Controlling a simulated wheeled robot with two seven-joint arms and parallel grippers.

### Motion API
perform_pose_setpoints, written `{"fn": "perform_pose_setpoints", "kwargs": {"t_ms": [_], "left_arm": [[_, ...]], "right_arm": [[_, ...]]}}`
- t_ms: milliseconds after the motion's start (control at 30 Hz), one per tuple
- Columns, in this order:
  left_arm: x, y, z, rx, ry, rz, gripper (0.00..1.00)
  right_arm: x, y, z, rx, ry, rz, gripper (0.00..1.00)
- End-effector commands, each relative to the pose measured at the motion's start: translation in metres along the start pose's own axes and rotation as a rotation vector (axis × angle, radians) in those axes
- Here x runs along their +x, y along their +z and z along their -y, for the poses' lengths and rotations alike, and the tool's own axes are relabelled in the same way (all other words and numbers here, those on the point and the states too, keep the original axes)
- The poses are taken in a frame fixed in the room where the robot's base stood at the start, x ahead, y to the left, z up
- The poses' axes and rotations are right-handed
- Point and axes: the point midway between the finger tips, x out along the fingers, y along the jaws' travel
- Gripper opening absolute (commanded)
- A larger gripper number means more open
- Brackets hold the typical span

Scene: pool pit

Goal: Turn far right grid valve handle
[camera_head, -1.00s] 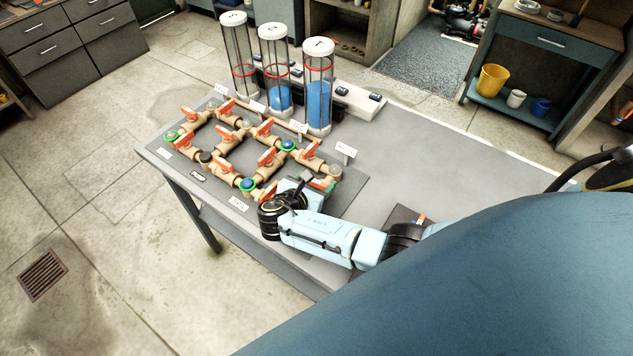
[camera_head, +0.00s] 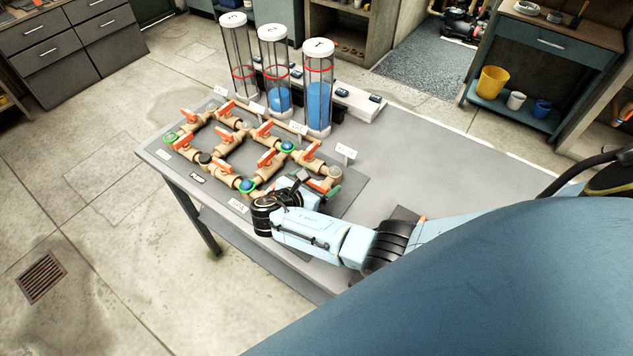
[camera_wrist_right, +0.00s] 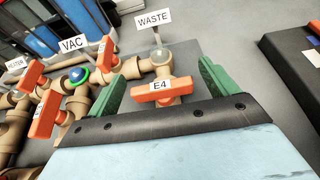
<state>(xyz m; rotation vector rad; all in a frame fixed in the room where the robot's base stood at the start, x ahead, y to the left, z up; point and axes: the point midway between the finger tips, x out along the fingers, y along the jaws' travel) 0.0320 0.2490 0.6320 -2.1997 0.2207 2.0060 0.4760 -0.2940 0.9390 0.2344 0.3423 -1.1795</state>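The valve grid (camera_head: 230,150) of tan pipes with orange handles lies on the grey table. The handle labelled E4 (camera_wrist_right: 158,90) is at the grid's right end in the right wrist view, near the WASTE sign (camera_wrist_right: 153,19); part of it shows in the head view (camera_head: 319,185). My right gripper (camera_wrist_right: 162,82) is open. One green finger stands on each side of the E4 handle, with visible gaps; contact is not seen. In the head view my right gripper (camera_head: 316,187) is over the grid's near right end and hides part of it. My left gripper is out of view.
Another orange handle (camera_wrist_right: 47,115) and a green-ringed blue knob (camera_wrist_right: 77,75) lie left of my right gripper. Three clear tubes (camera_head: 318,85) stand behind the grid. The table's right part (camera_head: 430,165) is mostly clear. A dark box (camera_wrist_right: 297,68) lies to the right.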

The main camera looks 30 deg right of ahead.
Motion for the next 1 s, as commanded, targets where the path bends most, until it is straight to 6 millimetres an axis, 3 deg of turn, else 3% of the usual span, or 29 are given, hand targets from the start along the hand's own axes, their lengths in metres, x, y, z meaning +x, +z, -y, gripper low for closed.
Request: {"fn": "perform_pose_setpoints", "kwargs": {"t_ms": [367, 800, 1000], "left_arm": [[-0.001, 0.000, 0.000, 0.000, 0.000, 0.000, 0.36], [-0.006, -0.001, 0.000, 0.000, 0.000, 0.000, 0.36], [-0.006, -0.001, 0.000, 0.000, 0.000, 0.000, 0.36]], "right_arm": [[-0.010, -0.001, 0.000, -0.002, 0.003, -0.003, 0.85], [-0.101, -0.001, 0.000, -0.001, 0.003, -0.005, 0.85], [-0.127, -0.001, 0.000, 0.000, 0.002, -0.003, 0.85]]}}
